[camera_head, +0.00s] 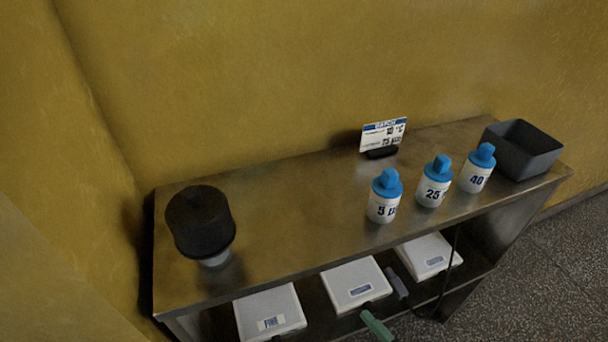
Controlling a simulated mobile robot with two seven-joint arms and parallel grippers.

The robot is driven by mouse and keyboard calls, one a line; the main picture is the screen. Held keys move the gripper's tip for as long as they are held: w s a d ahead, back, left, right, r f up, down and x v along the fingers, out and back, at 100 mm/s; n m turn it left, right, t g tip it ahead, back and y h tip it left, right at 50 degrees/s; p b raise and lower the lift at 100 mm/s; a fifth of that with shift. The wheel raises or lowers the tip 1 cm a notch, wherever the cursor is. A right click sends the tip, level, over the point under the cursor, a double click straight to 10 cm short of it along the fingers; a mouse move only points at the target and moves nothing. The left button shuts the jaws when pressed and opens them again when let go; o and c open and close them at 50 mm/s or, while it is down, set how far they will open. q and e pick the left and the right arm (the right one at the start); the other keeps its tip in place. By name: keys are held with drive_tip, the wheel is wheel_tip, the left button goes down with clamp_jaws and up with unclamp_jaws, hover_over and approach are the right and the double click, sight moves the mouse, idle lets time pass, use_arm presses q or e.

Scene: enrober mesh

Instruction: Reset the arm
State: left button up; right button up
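Neither of my grippers nor my arms shows in the head view, so I cannot tell how they stand. The steel table (290,240) runs across the middle of the view. Three white bottles with blue caps stand upright on its right half: one marked 5 (382,208), one marked 25 (431,192) and one marked 40 (475,179). A dark round-topped thing (200,220) on a pale base stands at the table's left end. A small printed card (383,135) stands in a black holder near the back edge.
An open dark grey bin (523,150) sits at the table's right end. Three pale flat boxes, at left (268,310), middle (353,282) and right (428,255), lie below the tabletop. A green handle (376,326) shows near them. The table's middle is clear. A yellow wall (280,70) stands behind.

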use_arm(q)
drive_tip(key=w+r+t+p, duration=0.2)
drive_tip(key=w+r+p, duration=0.4)
drive_tip(key=r, duration=0.4)
drive_tip(key=shift+d+r+p, duration=0.2)
drive_tip(key=shift+r+p, duration=0.1)
drive_tip(key=shift+p, duration=0.5)
use_arm(e)
drive_tip(key=s+d+f+m+g+h, duration=0.1)
drive_tip(key=s+d+m+h, duration=0.3)
drive_tip(key=s+m, duration=0.4)
drive_tip(key=s+d+f+m+g+h, duration=0.1)
drive_tip(key=s+d+m+g+h, duration=0.2)
drive_tip(key=s+m, duration=0.6)
drive_tip(key=s+d+g, duration=0.1)
drive_tip(key=s+d, duration=0.1)
drive_tip(key=shift+s+d+g+h, duration=0.15)
drive_tip(key=shift+d+g+h, duration=0.15)
drive_tip(key=shift+h, duration=0.1)
